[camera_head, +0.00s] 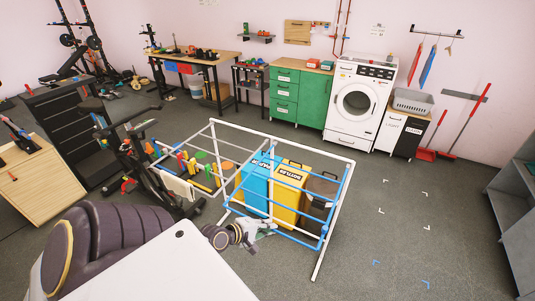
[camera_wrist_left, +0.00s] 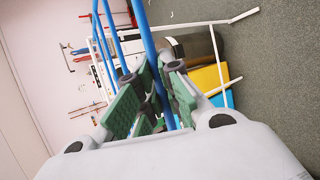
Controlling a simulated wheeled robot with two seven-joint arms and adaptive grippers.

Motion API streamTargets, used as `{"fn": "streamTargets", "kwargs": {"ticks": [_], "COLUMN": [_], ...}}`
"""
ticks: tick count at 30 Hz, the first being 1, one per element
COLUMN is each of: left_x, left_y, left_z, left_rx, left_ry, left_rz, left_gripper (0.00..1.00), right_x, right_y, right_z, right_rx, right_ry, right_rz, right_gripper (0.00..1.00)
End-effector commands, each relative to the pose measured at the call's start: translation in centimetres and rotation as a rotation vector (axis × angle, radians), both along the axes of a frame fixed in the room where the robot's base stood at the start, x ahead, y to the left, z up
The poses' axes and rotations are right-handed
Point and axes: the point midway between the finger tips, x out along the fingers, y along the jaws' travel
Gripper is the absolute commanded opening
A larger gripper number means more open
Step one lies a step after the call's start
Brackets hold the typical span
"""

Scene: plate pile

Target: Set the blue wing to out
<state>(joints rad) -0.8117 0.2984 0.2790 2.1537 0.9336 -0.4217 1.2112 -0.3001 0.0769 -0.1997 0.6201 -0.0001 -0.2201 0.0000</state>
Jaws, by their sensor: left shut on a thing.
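A rack with a white tube frame (camera_head: 318,271) stands on the floor in the middle of the head view. The blue wing (camera_head: 294,239) is a frame of blue bars at its right part, with a blue corner joint at the lower right. My left gripper (camera_head: 261,231) is at the wing's near long bar. In the wrist view the wing's blue bar (camera_wrist_left: 147,42) runs between the pads of my left gripper (camera_wrist_left: 160,82), which is shut on it. The exact contact is partly hidden by the fingers. My right gripper is in neither view.
Blue (camera_head: 254,187), yellow (camera_head: 288,200) and dark (camera_head: 319,195) bins stand behind the rack's bars. An exercise bike (camera_head: 140,160) is close on the left. A washing machine (camera_head: 357,105) stands at the back wall. The floor at right is clear, with corner marks.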

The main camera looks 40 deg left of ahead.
Motion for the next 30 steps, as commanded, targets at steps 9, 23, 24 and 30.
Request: {"fn": "streamTargets", "kwargs": {"ticks": [9, 23, 24, 30], "left_x": [0.06, 0.11, 0.11, 0.12], "left_y": [-0.05, -0.01, -0.01, 0.02], "left_z": [1.17, 1.3, 1.3, 1.29], "left_rx": [-0.001, -0.001, -0.001, 0.001], "left_ry": [-0.001, -0.001, -0.002, -0.002], "left_rz": [0.0, -0.001, 0.0, 0.0], "left_gripper": [0.0, 0.1, 0.15, 0.3], "right_x": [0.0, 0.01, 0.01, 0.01], "right_y": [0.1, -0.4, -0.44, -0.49], "right_z": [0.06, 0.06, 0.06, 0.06], "right_rx": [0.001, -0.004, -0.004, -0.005], "right_ry": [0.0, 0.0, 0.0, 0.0], "right_rz": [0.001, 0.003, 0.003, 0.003], "right_gripper": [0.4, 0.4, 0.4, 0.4]}}
